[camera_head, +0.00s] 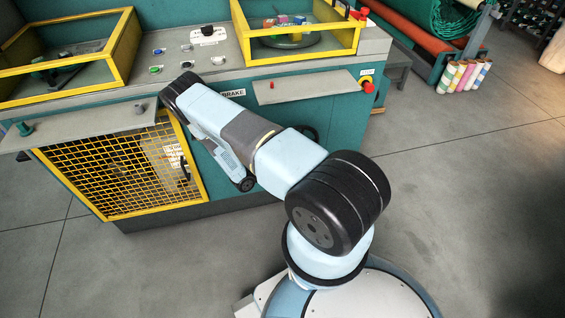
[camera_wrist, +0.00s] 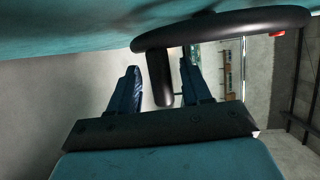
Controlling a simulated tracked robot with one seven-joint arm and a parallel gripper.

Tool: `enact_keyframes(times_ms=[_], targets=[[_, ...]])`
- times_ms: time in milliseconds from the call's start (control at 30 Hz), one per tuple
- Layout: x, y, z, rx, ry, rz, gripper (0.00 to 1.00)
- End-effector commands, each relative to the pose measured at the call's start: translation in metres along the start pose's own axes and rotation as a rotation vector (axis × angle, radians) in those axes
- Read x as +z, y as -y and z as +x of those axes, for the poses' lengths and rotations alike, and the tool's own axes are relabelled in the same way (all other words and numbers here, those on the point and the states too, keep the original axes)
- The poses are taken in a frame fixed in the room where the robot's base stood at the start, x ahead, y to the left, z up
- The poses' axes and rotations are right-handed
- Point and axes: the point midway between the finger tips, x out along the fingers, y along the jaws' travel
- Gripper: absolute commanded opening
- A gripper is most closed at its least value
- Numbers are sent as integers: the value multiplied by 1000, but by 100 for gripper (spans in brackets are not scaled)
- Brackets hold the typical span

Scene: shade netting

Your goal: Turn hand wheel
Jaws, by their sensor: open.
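In the wrist view, the black hand wheel (camera_wrist: 235,24) stands out from the teal machine face across the top. A thick black bar, seemingly its handle or spoke (camera_wrist: 160,80), reaches down between the two dark fingers of my gripper (camera_wrist: 158,67). The fingers are spread with a gap on either side of the bar, so my gripper is open and not clamped on it. In the head view, only a small black arc of the wheel (camera_head: 311,130) seems to show behind my arm. My gripper is hidden by the arm there.
The teal machine front has a yellow mesh door (camera_head: 125,172) at the left and a grey shelf (camera_head: 305,86) at the right. A red emergency button (camera_head: 367,86) sits beside that shelf. Coloured rolls (camera_head: 463,77) stand at the far right. The floor at right is clear.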

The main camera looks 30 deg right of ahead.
Motion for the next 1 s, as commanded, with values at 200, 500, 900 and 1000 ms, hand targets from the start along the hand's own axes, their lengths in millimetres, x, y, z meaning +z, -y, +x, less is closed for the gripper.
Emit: enact_keyframes(times_ms=[200, 500, 900, 1000], targets=[[0, 0, 3, 0, 0, 0, 48], [0, 0, 3, 0, -1, 1, 32], [0, 0, 3, 1, -1, 1, 0], [0, 0, 3, 2, -1, 1, 0]])
